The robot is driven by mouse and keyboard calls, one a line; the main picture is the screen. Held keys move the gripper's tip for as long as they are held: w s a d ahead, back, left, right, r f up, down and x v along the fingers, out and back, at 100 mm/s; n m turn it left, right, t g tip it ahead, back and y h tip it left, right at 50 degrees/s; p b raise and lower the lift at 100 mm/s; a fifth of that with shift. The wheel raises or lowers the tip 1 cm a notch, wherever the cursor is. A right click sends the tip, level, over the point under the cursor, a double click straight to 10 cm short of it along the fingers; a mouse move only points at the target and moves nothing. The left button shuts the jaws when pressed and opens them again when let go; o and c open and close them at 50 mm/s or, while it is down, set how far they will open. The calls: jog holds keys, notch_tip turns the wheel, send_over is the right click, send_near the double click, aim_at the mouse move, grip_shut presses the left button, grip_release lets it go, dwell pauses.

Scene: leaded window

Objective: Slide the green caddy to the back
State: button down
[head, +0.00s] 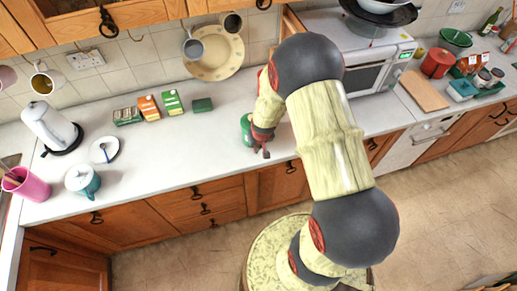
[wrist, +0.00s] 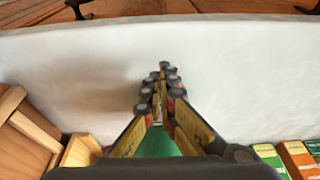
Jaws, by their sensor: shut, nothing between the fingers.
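A green rounded thing, which looks like the green caddy (head: 246,124), stands on the white worktop, partly hidden by my gripper. My gripper (head: 265,153) is shut and empty, with its fingertips low near the worktop's front edge, to the front right of the green thing. In the wrist view the fingertips (wrist: 160,78) are together over bare worktop. A patch of green (wrist: 158,143) shows between the finger bases. I cannot tell whether the gripper touches the caddy.
Several small boxes (head: 148,107) and a dark green block (head: 203,105) stand further back on the left. A plate (head: 214,56) leans at the wall. A wooden thing (wrist: 30,125) is at left in the wrist view. A microwave (head: 365,65) stands right.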

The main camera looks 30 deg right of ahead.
jog(key=w+d+b, duration=0.2)
jog(key=w, duration=0.6)
jog(key=w+d+b, duration=0.2)
jog(key=w+b, duration=0.1)
jog(key=w, duration=0.4)
jog(key=w+d+b, duration=0.2)
jog(key=w, duration=0.6)
jog(key=shift+w+d+f, duration=0.1)
jog(key=shift+w+d, duration=0.25)
jog(key=shift+d, duration=0.05)
jog(key=shift+w+d+b, duration=0.1)
jog(key=shift+w+b, duration=0.2)
jog(key=shift+w, duration=0.1)
jog(key=shift+s, duration=0.1)
